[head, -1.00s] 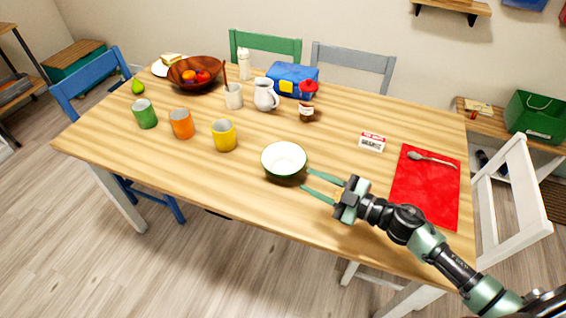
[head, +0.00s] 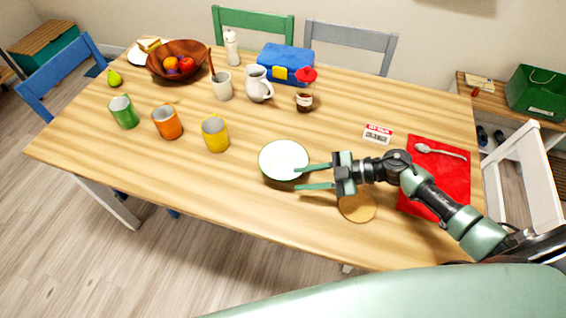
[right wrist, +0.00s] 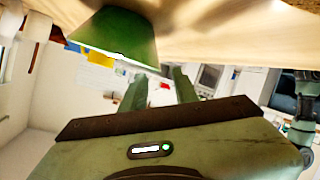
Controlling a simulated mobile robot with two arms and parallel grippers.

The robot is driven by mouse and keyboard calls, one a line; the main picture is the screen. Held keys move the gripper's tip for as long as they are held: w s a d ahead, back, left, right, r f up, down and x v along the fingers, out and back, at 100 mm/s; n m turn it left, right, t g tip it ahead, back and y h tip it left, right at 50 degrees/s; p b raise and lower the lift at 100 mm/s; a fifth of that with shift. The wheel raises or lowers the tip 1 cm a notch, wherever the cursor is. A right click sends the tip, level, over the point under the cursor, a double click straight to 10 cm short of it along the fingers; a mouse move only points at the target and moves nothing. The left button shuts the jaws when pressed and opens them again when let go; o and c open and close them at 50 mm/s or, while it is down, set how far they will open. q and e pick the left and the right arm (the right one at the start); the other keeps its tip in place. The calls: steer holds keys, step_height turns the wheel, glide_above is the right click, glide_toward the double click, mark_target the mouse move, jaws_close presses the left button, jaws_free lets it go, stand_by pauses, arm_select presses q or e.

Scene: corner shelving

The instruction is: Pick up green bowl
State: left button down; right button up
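The green bowl (head: 283,161) stands upright near the table's front edge, its white inside facing up and empty. Its green outer side fills the upper left of the right wrist view (right wrist: 115,40), where the picture is upside down. My right gripper (head: 299,178) is open and empty, just right of the bowl. Its upper finger overlaps the bowl's right rim in the head view; I cannot tell whether it touches. The two fingers (right wrist: 158,88) point toward the bowl's side and stand apart. My left gripper is not in view.
A round wooden disc (head: 357,206) lies below my right gripper. A yellow mug (head: 215,134) stands left of the bowl, with an orange mug (head: 167,122) beyond. A red-lidded jar (head: 305,97) stands behind. A red mat (head: 455,180) lies right.

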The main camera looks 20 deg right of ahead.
steer(key=x, duration=0.3)
steer(key=shift+w+d+f+p, duration=0.1)
steer(key=shift+w+f+p, duration=0.1)
steer(key=shift+w+p, duration=0.1)
steer(key=shift+w+a+f, duration=0.15)
steer(key=shift+a+f, duration=0.2)
steer(key=shift+a, duration=0.25)
steer(key=c, duration=0.6)
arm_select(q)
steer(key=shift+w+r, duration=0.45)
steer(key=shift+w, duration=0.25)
arm_select(e)
jaws_close()
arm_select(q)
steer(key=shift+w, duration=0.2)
